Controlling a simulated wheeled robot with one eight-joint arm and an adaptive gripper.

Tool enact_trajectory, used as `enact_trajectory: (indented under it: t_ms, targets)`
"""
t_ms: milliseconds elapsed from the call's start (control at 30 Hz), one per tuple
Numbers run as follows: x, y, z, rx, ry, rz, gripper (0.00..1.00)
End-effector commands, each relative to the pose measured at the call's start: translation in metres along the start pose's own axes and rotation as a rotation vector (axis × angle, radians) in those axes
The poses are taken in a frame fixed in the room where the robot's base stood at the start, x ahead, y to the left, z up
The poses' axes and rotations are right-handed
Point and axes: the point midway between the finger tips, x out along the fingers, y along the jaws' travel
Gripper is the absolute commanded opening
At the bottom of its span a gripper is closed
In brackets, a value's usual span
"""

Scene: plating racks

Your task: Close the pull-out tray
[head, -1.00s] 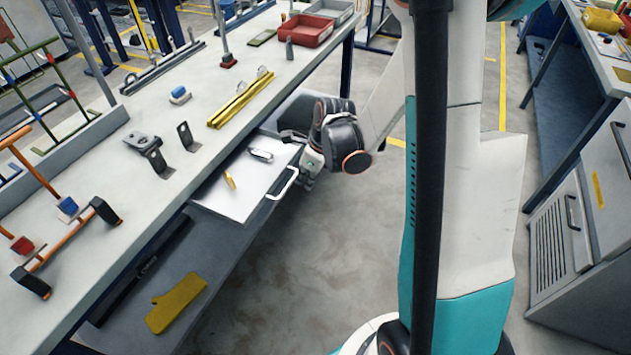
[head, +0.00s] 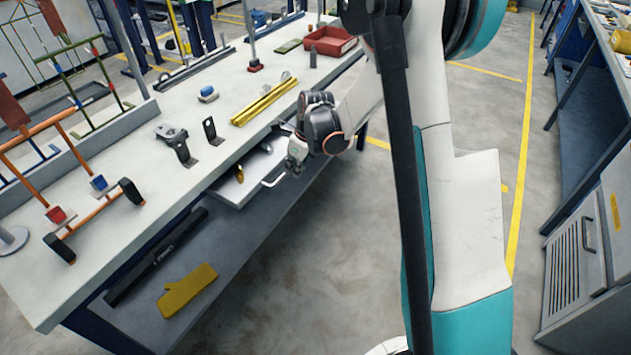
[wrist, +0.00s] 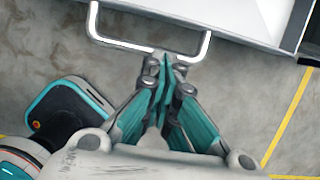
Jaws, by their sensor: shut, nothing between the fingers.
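The pull-out tray (head: 236,190) sits under the workbench top and sticks out a short way from the bench's front edge. A white bar handle (head: 273,183) is on its front. In the wrist view the handle (wrist: 118,43) spans the top, with the tray front (wrist: 225,20) behind it. My gripper (head: 292,170) is at the handle's right part in the head view. In the wrist view my gripper (wrist: 165,62) is shut, its fingertips at the handle bar and nothing between them. I cannot tell whether they touch the bar. A small yellow item (head: 240,174) lies in the tray.
The workbench top (head: 130,255) carries black brackets (head: 182,150), yellow rails (head: 264,103) and a red bin (head: 330,41). A yellow mitt-like piece (head: 187,290) lies on the lower shelf. A grey cabinet (head: 580,255) stands at right. The floor between is clear.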

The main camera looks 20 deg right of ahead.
Motion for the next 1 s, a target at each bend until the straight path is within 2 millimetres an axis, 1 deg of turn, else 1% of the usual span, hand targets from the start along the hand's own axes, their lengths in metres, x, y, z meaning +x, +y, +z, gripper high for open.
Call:
enact_trajectory:
  t_ms: [33,200,400,500,700,1000]
  targets:
    - [0.005,0.0,0.015,-0.004,0.0,0.0,0.0]
    - [0.017,-0.002,0.053,-0.003,0.0,-0.001,0.0]
    - [0.028,-0.002,0.088,-0.001,0.001,-0.002,0.0]
    - [0.031,-0.002,0.1,-0.001,0.002,-0.002,0.0]
    - [0.036,-0.003,0.114,0.0,0.002,-0.002,0.0]
    - [0.037,-0.003,0.116,0.001,0.002,-0.002,0.0]
